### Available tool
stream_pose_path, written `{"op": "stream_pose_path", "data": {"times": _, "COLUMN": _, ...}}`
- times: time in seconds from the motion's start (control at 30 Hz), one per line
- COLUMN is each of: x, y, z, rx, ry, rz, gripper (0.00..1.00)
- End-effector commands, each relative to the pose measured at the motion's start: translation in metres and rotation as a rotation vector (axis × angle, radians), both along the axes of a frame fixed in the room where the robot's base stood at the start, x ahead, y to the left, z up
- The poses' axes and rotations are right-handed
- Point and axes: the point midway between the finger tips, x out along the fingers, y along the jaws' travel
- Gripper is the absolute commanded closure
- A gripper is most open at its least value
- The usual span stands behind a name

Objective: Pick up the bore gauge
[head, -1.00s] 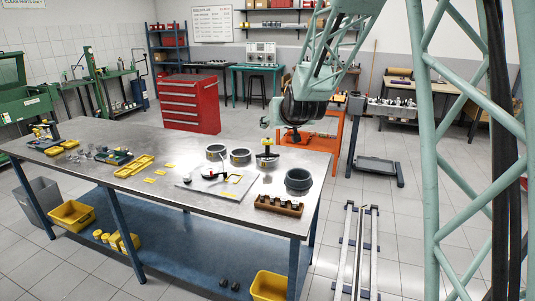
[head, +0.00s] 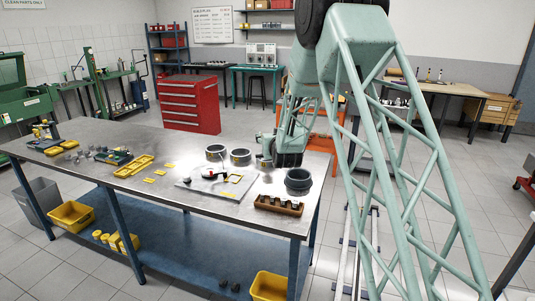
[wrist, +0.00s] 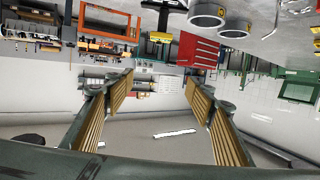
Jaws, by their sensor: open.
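What looks like the bore gauge (head: 211,173), a small dark tool with a white round dial and a red spot, lies on the grey mat (head: 190,187) on the steel workbench. It is too small in the head view to make out fully. My gripper (wrist: 160,84) is open and empty in the wrist view, its two ribbed fingers wide apart. In the head view my arm's end hangs over the right back of the bench, to the right of the gauge and apart from it. I cannot clearly see the gauge in the wrist view.
Two metal rings (head: 240,156) stand behind the mat; a dark ring (head: 298,182) and a wooden block with several parts (head: 278,206) sit at the bench's right end. Yellow trays (head: 134,166) are to the left. A red drawer cabinet (head: 190,104) stands behind.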

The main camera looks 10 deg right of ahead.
Motion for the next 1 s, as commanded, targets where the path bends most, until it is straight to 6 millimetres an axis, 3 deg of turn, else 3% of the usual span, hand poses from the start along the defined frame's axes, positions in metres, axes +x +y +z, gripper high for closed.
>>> {"op": "stream_pose_path", "data": {"times": 0.3, "x": 0.03, "y": -0.001, "z": -0.05, "rx": -0.009, "ry": -0.085, "rz": -0.01, "gripper": 0.5}}
{"op": "stream_pose_path", "data": {"times": 0.63, "x": 0.048, "y": -0.002, "z": -0.097, "rx": -0.019, "ry": -0.173, "rz": -0.02, "gripper": 0.5}}
{"op": "stream_pose_path", "data": {"times": 1.0, "x": 0.054, "y": -0.003, "z": -0.119, "rx": -0.025, "ry": -0.219, "rz": -0.026, "gripper": 0.5}}
